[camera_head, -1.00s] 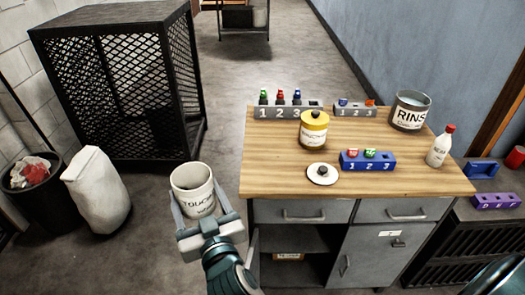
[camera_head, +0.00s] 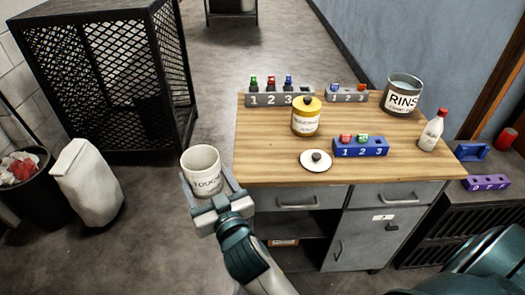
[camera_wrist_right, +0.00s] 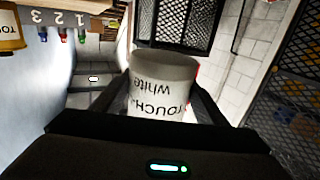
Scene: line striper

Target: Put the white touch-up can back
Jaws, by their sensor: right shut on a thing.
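The white touch-up can (camera_head: 201,174) is a white cup-shaped can with black lettering and an open-looking top. My right gripper (camera_head: 207,190) is shut on it and holds it upright, off the left side of the workbench (camera_head: 260,172). The can also shows in the right wrist view (camera_wrist_right: 160,95), between the fingers, its lettering upside down there. A white lid with a dark knob (camera_head: 316,161) lies on the bench top near the front edge. A yellow touch-up can with a lid (camera_head: 306,118) stands behind it. My left gripper is not in view.
A grey numbered rack (camera_head: 277,99), a second grey rack (camera_head: 347,98), a blue numbered rack (camera_head: 360,149), a rinse can (camera_head: 402,96) and a red-capped bottle (camera_head: 432,133) stand on the bench. A mesh cage (camera_head: 110,80) and white sack (camera_head: 88,183) stand left. The front-left bench top is clear.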

